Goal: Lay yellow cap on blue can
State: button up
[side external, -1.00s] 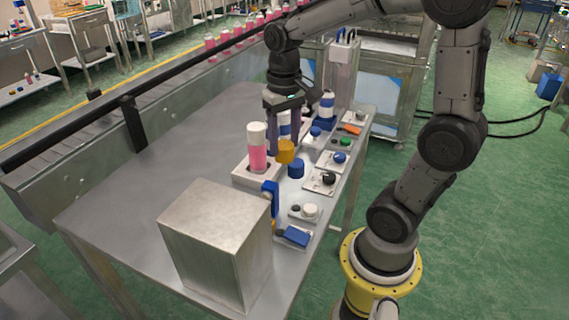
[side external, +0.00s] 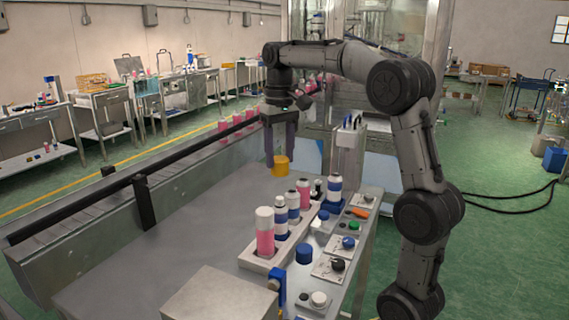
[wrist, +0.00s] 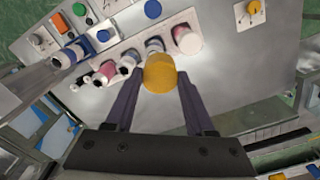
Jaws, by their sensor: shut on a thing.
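My gripper (side external: 280,160) is shut on the yellow cap (side external: 281,168) and holds it in the air, above and behind the row of cans. In the wrist view the yellow cap (wrist: 159,73) sits between the fingertips. Two white cans with blue bands, one nearer (side external: 281,218) and one farther (side external: 293,203), stand upright in a pale rack (side external: 252,259). Another blue-and-white can (side external: 333,192) stands farther right. I cannot tell which of these is the blue can. The cap touches none of them.
A pink can with a white top (side external: 265,232) and another pink can (side external: 304,188) share the row. The table left of the rack is clear.

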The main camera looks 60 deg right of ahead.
aim_at(280, 197)
jog(key=f, duration=0.1)
jog(key=d+f, duration=0.1)
jog(key=w+d+f, duration=0.1)
jog(key=f, duration=0.1)
jog(key=shift+f, duration=3.05)
jog(key=shift+f, duration=0.15)
jog(key=o, duration=0.9)
jog(key=shift+r, duration=6)
